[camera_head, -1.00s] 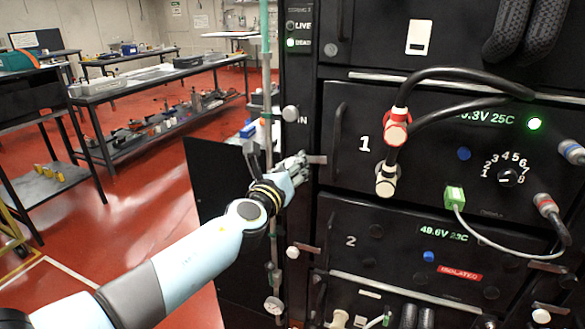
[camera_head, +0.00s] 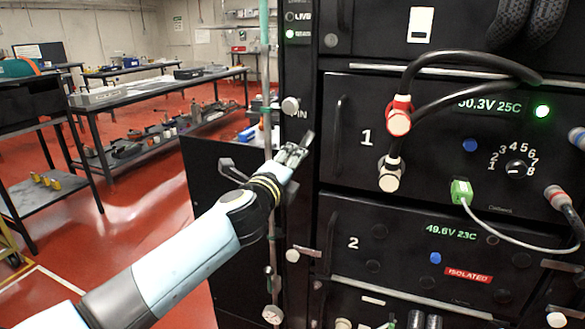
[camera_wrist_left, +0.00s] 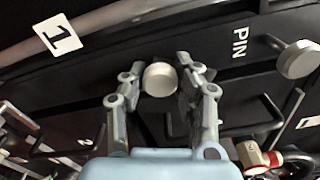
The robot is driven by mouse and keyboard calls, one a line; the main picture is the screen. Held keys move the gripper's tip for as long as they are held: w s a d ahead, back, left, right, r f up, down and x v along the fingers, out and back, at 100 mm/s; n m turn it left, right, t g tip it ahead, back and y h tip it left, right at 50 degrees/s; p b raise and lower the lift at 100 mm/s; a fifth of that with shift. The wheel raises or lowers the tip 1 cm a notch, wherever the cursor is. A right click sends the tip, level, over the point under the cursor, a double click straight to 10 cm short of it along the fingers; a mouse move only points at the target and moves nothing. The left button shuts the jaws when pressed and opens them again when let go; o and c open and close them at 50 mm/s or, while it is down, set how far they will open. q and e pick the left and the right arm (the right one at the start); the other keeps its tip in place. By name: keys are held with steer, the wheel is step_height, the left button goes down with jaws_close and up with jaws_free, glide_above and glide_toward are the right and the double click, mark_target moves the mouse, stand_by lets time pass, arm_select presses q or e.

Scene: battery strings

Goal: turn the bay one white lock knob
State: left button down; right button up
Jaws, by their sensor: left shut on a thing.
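My left gripper (camera_head: 293,155) is at the left edge of the rack front, level with the bay marked 1. In the left wrist view its two fingers (camera_wrist_left: 160,92) are shut on the round white lock knob (camera_wrist_left: 160,79), one on each side. In the head view the fingers hide this knob. A small metal bar (camera_head: 308,139) shows just past the fingertips and slants up to the right. The bay one module (camera_head: 350,171) carries a red plug (camera_head: 399,116), a white plug (camera_head: 390,175) and a green connector (camera_head: 461,190). My right gripper is in neither view.
Another white knob (camera_head: 290,106) by the lettering PIN sits just above; it also shows in the wrist view (camera_wrist_left: 300,60). Bay two's knob (camera_head: 292,255) sits below, with its bar (camera_head: 308,251) nearly level. Black cables loop across bay one.

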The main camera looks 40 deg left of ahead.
arm_select(q)
steer(key=n+b, duration=0.1)
steer(key=n, duration=0.2)
steer(key=shift+f+b, duration=0.15)
steer(key=shift+b, duration=0.15)
steer(key=shift+n+b, duration=0.55)
steer(key=shift+n, duration=0.75)
steer(key=c, duration=0.9)
jaws_free()
steer(key=shift+c, duration=0.2)
steer(key=shift+s, duration=0.1)
steer(key=v, duration=1.1)
steer(key=shift+s+d, duration=0.2)
steer(key=shift+s, duration=0.2)
